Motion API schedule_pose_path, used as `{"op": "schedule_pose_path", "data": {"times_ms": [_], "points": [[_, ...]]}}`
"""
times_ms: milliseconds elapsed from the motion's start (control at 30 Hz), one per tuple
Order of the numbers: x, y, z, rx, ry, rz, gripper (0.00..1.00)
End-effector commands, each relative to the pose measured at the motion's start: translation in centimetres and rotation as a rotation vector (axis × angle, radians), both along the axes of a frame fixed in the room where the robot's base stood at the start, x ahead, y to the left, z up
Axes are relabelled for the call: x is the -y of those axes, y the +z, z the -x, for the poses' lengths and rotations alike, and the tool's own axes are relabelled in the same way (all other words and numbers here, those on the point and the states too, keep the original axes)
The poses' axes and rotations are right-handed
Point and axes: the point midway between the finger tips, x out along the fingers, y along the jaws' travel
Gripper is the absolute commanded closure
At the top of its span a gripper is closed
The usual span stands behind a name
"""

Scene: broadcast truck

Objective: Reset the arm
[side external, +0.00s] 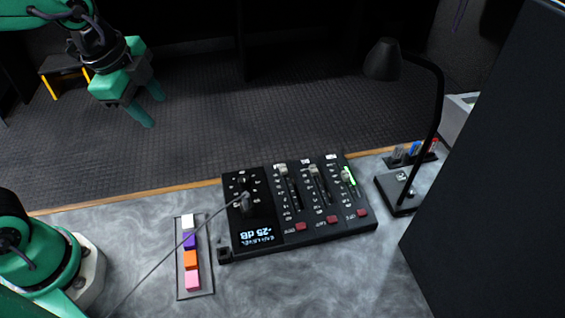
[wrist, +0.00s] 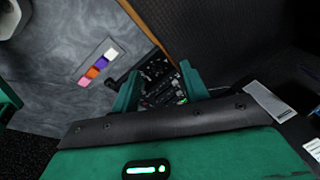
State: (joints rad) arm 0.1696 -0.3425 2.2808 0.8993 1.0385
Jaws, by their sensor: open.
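My gripper (side external: 149,104) is at the upper left of the side external view, raised in the air past the table's far edge, over the dark floor. Its green fingers are apart with nothing between them. In the wrist view my gripper (wrist: 158,92) has both fingers spread, with the mixer panel seen far off between them. My green arm reaches in from the left side of the side external view. The gripper touches nothing.
A black mixer panel (side external: 262,213) with faders and a "-25 dB" display sits on the grey table (side external: 330,285). A cable crosses to its left. A strip (side external: 207,283) of coloured blocks lies beside it. A black lamp (side external: 438,110) and a pen holder (side external: 411,160) stand right.

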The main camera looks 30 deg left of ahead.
Motion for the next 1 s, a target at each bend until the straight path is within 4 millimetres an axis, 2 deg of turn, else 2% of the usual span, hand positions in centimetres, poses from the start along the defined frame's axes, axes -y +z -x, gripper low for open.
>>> {"op": "schedule_pose_path", "data": {"times_ms": [267, 600, 800, 1000], "points": [[-2.3, 1.2, 2.8, 0.056, 0.434, 0.140, 0.56], [-4.4, 1.7, 6.1, 0.117, 0.927, 0.333, 0.56], [-5.0, 1.7, 7.1, 0.136, 1.090, 0.406, 0.56], [-5.1, 1.6, 7.3, 0.138, 1.130, 0.424, 0.56]]}}
